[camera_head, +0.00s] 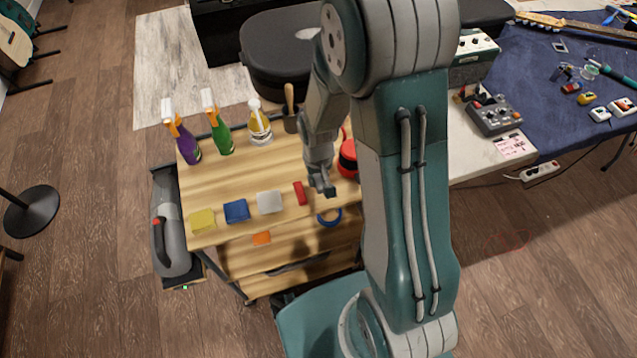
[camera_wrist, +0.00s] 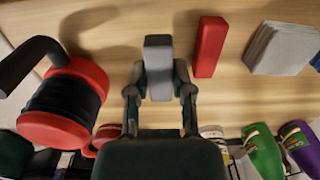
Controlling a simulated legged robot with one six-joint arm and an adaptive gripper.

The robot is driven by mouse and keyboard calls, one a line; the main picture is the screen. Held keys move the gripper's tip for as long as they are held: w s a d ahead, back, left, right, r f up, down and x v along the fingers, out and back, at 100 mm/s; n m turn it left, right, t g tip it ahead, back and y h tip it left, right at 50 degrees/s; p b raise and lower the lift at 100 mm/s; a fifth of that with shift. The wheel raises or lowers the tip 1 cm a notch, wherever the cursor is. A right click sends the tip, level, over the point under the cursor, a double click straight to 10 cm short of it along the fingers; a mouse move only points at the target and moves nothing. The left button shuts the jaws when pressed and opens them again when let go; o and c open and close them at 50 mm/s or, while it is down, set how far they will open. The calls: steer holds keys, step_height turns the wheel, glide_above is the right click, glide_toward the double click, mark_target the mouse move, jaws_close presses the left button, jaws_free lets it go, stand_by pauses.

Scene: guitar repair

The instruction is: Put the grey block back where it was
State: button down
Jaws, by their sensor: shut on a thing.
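In the wrist view, a small grey block (camera_wrist: 158,55) stands between the fingers of my gripper (camera_wrist: 160,90), which is shut on it. The block seems to be just above or on the wooden top; I cannot tell whether it touches. In the head view, my gripper (camera_head: 322,188) is low over the right part of the wooden cart top (camera_head: 240,180). The block is hard to make out there.
A red block (camera_head: 300,192) is left of my gripper, then a pale grey block (camera_head: 269,202), a blue one (camera_head: 236,211) and a yellow one (camera_head: 202,220). A red-and-black round object (camera_wrist: 62,105) is close by. Bottles (camera_head: 222,137) line the back.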

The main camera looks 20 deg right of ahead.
mark_target(318, 185)
step_height(318, 185, down, 2)
steer(key=shift+f, duration=0.25)
steer(key=shift+d+f, duration=0.1)
steer(key=shift+f, duration=0.05)
steer(key=c, duration=0.5)
jaws_free()
steer(key=shift+f, duration=0.1)
